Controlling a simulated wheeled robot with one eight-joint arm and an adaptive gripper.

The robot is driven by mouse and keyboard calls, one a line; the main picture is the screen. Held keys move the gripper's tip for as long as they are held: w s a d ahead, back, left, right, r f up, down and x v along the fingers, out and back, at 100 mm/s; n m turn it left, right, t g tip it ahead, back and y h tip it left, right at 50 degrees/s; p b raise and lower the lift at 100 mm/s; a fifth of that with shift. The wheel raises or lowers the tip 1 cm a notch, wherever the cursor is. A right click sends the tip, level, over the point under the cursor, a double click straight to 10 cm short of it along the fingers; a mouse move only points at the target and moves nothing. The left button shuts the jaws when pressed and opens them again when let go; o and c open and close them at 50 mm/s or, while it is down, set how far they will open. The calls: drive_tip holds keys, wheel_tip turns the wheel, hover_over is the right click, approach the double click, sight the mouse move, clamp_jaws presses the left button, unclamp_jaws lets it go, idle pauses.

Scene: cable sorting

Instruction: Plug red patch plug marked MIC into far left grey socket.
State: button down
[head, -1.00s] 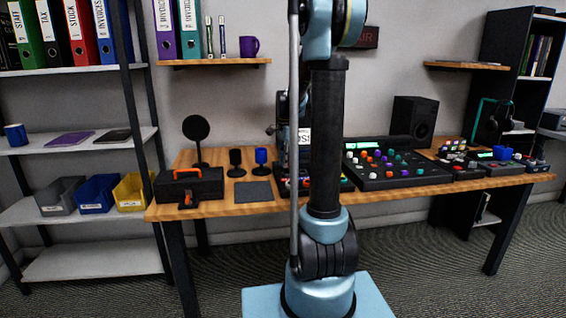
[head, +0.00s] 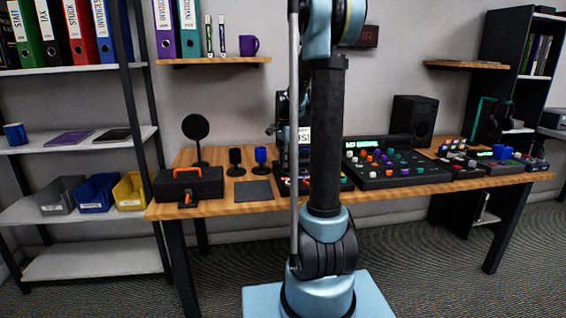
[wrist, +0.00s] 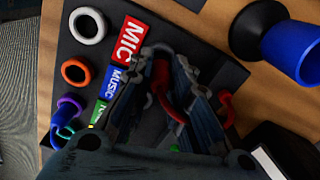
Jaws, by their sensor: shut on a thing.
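In the wrist view, my gripper (wrist: 168,68) is shut on the red patch plug (wrist: 165,92), which shows as a red curved piece between the fingers. A red label reading MIC (wrist: 131,40) lies beside the left finger. The light grey socket ring (wrist: 88,25) sits on the dark panel, up and left of my gripper and apart from it. The plug's tip is hidden. In the head view, my arm hides most of the gripper and the panel.
An orange ring (wrist: 75,70) and a purple ring (wrist: 68,110) line the panel's left side. A blue-topped stand (wrist: 280,45) is at upper right. In the head view, a mixer (head: 385,165) stands right of my arm; a black case (head: 187,184) is at left.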

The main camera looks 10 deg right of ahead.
drive_tip(key=shift+f, duration=0.8)
idle(0.7)
drive_tip(key=c, duration=1.4)
unclamp_jaws()
drive_tip(key=shift+o, duration=0.3)
drive_tip(key=o, duration=0.4)
drive_tip(key=shift+r, duration=0.1)
drive_tip(key=shift+r, duration=3.4)
